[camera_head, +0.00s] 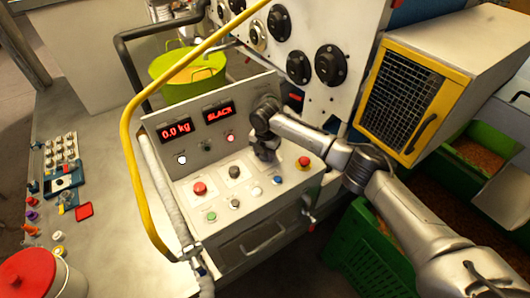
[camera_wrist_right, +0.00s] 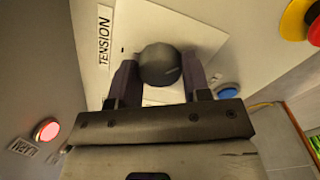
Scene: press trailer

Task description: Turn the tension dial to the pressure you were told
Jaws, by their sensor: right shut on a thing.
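The tension dial (camera_wrist_right: 160,65) is a dark round knob on a pale plate beside a label reading TENSION. My right gripper (camera_wrist_right: 160,80) has its two fingers on either side of the knob and is shut on it. In the head view my right gripper (camera_head: 264,150) reaches down to the sloped control panel (camera_head: 215,185) and hides most of the dial. A red readout (camera_head: 176,131) shows 0.0 kg. A second readout (camera_head: 219,112) seems to read SLACK. My left gripper is not in view.
Close to the dial are a red emergency stop (camera_head: 304,162) on yellow, a blue button (camera_head: 277,180) and a lit red lamp (camera_head: 230,135). A red button (camera_head: 199,188) and a dark knob (camera_head: 234,171) sit to the left. A yellow rail (camera_head: 129,150) curves along the panel's left side.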

